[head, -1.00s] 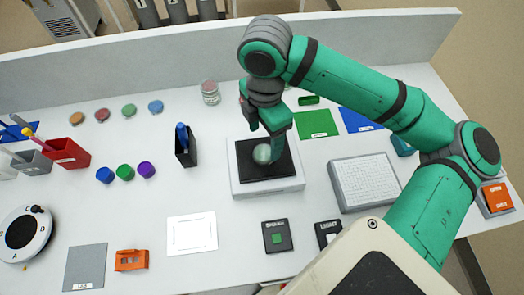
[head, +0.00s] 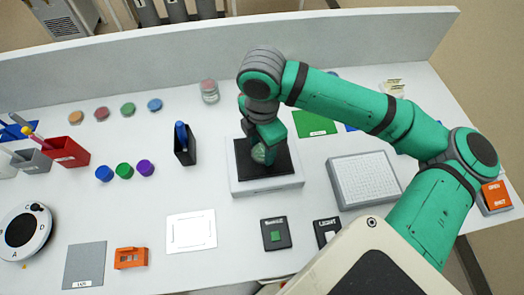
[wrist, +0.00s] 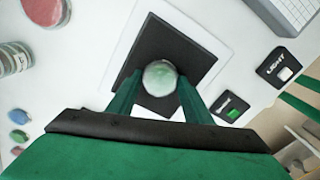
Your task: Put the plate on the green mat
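The plate (head: 259,154), a small round clear dish with a pale green tint, sits on the black top of a white square device (head: 268,187). It also shows in the wrist view (wrist: 160,75). My gripper (head: 262,150) is low over the device. In the wrist view my gripper (wrist: 160,78) has one finger on each side of the plate, with what looks like a narrow gap to its rim. The gripper looks open.
A blue mat (head: 351,127) is mostly hidden behind my arm. A black holder with a blue pen (head: 184,152) stands left of the device, and a jar-like stack (head: 209,92) behind it. A grey gridded block (head: 363,180) is to the right. Labelled switches (head: 275,234) are in front.

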